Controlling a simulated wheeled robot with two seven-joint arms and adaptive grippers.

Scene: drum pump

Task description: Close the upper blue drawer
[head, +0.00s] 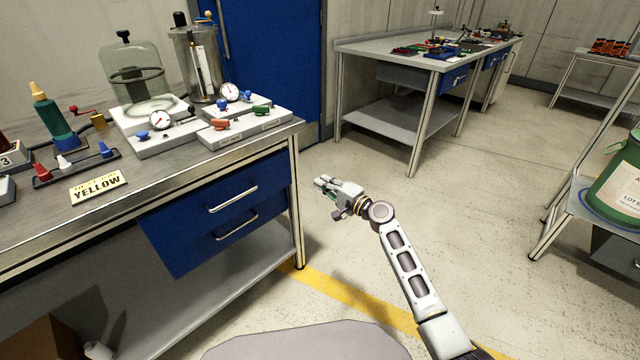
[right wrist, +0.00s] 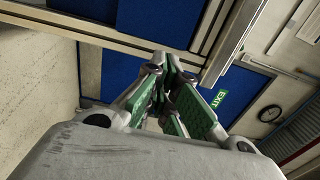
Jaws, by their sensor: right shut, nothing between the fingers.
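The upper blue drawer (head: 215,192) is in the front of the left workbench, under its top, with a silver bar handle (head: 233,198). I cannot tell for certain whether its front is flush or slightly out. A lower blue drawer (head: 205,248) with a similar handle (head: 237,225) is directly below. My right gripper (head: 324,184) is shut and empty, in the air to the right of the drawers and the bench's front corner leg, apart from both. Its green-padded fingers (right wrist: 167,85) show together in the right wrist view. My left gripper is not in view.
The left bench top (head: 215,148) carries a bell jar (head: 135,75), gauges, valves and a YELLOW sign (head: 98,187). A lower shelf (head: 215,285) is under the drawers. A second bench (head: 375,47) stands behind, a green drum (head: 615,180) at right. Floor between is clear.

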